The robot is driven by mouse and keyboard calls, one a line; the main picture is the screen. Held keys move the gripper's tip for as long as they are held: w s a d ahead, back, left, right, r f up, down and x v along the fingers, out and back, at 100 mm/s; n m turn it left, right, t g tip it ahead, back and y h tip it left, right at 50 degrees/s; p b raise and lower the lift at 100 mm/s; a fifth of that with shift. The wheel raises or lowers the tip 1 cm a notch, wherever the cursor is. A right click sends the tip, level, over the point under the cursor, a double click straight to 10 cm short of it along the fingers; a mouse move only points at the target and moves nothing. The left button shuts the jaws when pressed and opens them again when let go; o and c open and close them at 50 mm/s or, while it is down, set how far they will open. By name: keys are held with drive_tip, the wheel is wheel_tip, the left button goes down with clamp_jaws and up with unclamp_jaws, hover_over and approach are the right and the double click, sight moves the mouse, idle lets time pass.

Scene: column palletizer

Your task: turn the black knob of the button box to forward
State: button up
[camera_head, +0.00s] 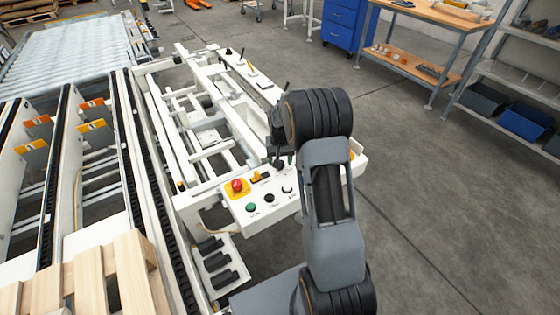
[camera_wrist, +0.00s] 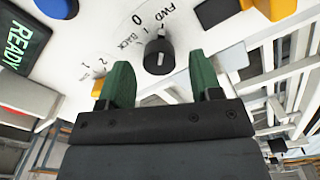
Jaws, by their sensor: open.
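The black knob (camera_wrist: 158,54) stands on the white face of the button box (camera_wrist: 100,35) in the wrist view, with the marks BACK, 0 and FWD around it. A small pale mark shows at its upper edge; I cannot tell for sure which label it points at. My gripper (camera_wrist: 160,72) is open, its two green fingers to either side of the knob in the picture, with no clear contact. In the head view the button box (camera_head: 240,215) stands at the conveyor frame, and my arm covers its right part. My fingertips are not clear there.
On the box, a red emergency button (camera_head: 237,185) on yellow and a green button (camera_head: 251,207) show in the head view. A READY display (camera_wrist: 22,45) and a blue button (camera_wrist: 58,6) show in the wrist view. White conveyor frames lie left; open floor lies right.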

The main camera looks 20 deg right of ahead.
wheel_tip(320, 180, up, 13)
idle(0.4)
drive_tip(key=shift+f, duration=0.1)
idle(0.4)
